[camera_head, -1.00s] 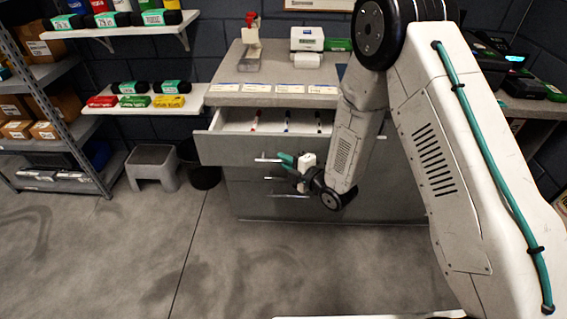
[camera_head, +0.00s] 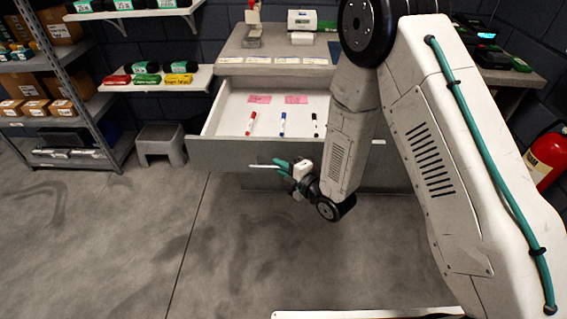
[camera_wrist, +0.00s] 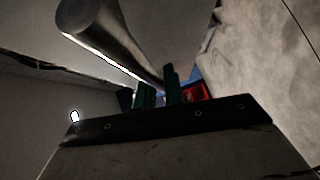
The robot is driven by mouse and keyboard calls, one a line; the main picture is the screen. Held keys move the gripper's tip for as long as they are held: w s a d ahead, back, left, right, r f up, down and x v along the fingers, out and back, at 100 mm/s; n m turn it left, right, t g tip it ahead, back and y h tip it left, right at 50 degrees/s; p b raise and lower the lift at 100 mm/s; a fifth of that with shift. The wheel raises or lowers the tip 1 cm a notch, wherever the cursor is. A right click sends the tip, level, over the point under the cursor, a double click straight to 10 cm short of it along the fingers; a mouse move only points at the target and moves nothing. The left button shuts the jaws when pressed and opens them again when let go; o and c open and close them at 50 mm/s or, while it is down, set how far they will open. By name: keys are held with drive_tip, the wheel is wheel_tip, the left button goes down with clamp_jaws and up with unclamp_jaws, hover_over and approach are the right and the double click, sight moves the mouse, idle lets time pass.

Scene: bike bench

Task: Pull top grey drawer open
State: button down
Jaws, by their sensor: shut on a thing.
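The top grey drawer (camera_head: 225,152) stands pulled well out of the grey cabinet, its white inside showing. A red marker (camera_head: 251,124), a blue marker (camera_head: 283,124) and a black marker (camera_head: 315,125) lie in it, with pink labels (camera_head: 296,99) behind them. My gripper (camera_head: 287,168) with green fingers is at the front of this drawer, shut on its bar handle (camera_head: 262,166). In the wrist view the green fingers (camera_wrist: 158,95) are close together at the metal bar (camera_wrist: 105,35). The right part of the drawer is hidden behind my arm.
The cabinet top (camera_head: 238,68) carries a white device (camera_head: 302,20) and paper labels. A grey step stool (camera_head: 161,144) and a metal shelf (camera_head: 75,80) stand at the left. A red fire extinguisher (camera_head: 546,158) is at the right. The floor before the drawer is clear.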

drive_tip(key=shift+s+a, duration=0.15)
drive_tip(key=shift+s, duration=0.35)
drive_tip(key=c, duration=1.5)
unclamp_jaws()
drive_tip(key=shift+w, duration=0.1)
drive_tip(key=v, duration=0.8)
drive_tip(key=shift+f, duration=0.15)
